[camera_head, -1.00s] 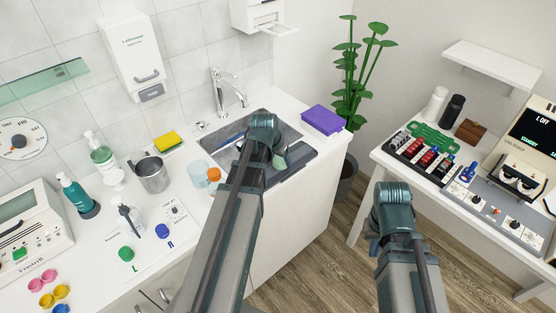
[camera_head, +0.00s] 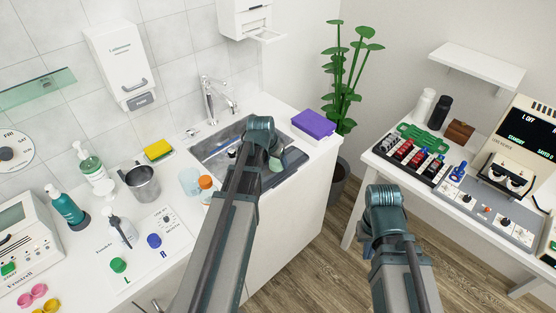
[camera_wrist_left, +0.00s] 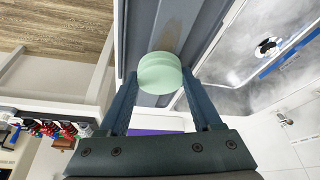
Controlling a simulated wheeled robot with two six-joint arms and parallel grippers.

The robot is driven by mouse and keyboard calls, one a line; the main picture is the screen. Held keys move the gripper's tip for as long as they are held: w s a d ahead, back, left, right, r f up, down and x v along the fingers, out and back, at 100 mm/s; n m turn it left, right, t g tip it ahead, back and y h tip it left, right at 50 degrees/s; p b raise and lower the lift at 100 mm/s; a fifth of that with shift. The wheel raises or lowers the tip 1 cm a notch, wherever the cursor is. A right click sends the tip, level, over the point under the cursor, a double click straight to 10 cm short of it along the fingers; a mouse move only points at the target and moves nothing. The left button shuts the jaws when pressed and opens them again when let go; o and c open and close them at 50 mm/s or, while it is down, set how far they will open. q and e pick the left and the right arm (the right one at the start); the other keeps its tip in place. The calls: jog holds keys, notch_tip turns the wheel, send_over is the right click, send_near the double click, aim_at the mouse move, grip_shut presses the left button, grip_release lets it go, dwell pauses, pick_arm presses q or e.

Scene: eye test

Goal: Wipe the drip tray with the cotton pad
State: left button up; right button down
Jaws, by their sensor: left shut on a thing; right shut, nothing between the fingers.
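My left gripper (camera_wrist_left: 160,80) is shut on a pale green round cotton pad (camera_wrist_left: 160,72), seen between its fingers in the left wrist view. In the head view the pad (camera_head: 277,165) shows just past my left gripper (camera_head: 268,160). The grey drip tray (camera_head: 294,158) lies beside the sink; in the left wrist view the tray (camera_wrist_left: 205,22) has a brownish stain (camera_wrist_left: 173,32) next to the pad. I cannot tell whether the pad touches the tray. My right gripper (camera_head: 368,246) is shut and empty, mostly hidden behind its own wrist, over the floor gap.
The sink (camera_head: 212,152) adjoins the tray. A purple box (camera_head: 313,123) stands at the counter's right end, near a plant (camera_head: 347,75). An orange-capped jar (camera_head: 206,184) and a metal jug (camera_head: 142,183) stand left of my left arm. A side table (camera_head: 370,158) with devices is at right.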

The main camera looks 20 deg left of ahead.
aim_at(265, 174)
pick_arm(q)
jog(key=shift+s+a, duration=0.25)
jog(key=shift+s, duration=0.4)
jog(key=shift+s+a, duration=0.2)
jog(key=shift+s, duration=0.4)
jog(key=shift+s+a, duration=0.4)
jog(key=shift+s, duration=0.5)
jog(key=shift+s+a, duration=0.35)
jog(key=shift+s, duration=0.5)
jog(key=shift+w, duration=0.1)
notch_tip(265, 174, up, 6)
jog(key=p, duration=0.6)
notch_tip(265, 174, up, 3)
jog(key=p, duration=0.3)
